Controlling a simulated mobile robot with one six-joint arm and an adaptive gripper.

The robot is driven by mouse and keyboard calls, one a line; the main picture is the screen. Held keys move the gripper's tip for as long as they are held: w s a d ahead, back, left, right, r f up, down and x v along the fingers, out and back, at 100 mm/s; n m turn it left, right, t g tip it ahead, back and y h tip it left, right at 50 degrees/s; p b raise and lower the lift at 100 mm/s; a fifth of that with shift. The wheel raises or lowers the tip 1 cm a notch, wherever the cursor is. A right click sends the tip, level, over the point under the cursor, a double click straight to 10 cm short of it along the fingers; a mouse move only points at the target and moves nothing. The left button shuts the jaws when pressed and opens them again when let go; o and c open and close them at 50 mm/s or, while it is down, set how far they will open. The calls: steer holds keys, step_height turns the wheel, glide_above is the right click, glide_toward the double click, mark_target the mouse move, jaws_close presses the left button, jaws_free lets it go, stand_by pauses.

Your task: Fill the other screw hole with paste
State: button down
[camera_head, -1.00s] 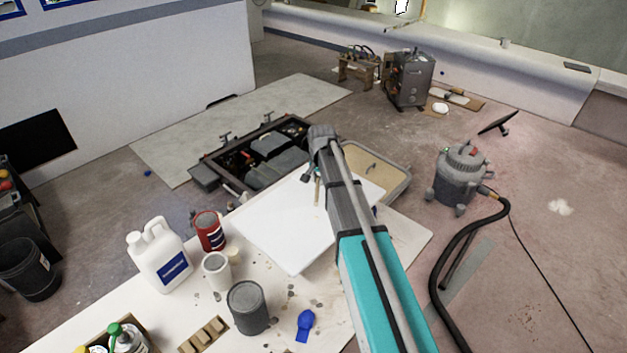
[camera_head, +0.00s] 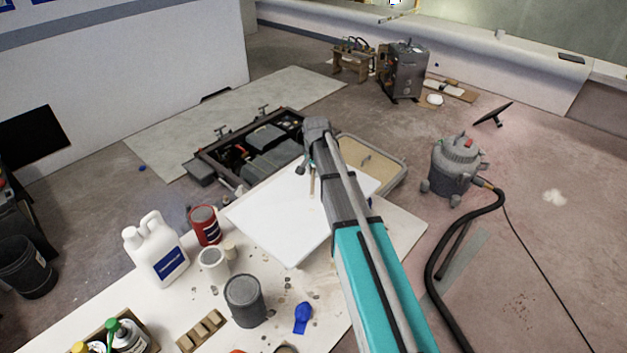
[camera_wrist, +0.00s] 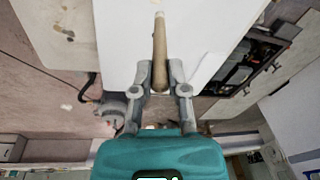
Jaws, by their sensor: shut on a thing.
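My gripper (camera_wrist: 160,85) is shut on a wooden-handled tool (camera_wrist: 160,52), which points away from the fingers over a white panel (camera_wrist: 122,60). The tool's far end is small and pale, and I cannot tell what kind of tip it has. In the head view the tool (camera_head: 312,182) hangs over the white panel (camera_head: 280,225), partly beside my arm. I cannot tell whether it touches the panel. No screw hole can be made out in either view, and no paste can be identified with certainty.
The table (camera_head: 150,312) holds a white jug (camera_head: 157,252), a red can (camera_head: 205,226), a white cup (camera_head: 213,264), a grey can (camera_head: 244,300) and a blue item (camera_head: 302,317). An open toolbox (camera_head: 250,150) lies behind the panel. A vacuum (camera_head: 455,165) stands at right.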

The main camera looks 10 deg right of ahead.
mark_target(313, 182)
steer(key=shift+f+b, duration=1.9)
steer(key=shift+f, duration=0.15)
steer(key=shift+a, duration=0.1)
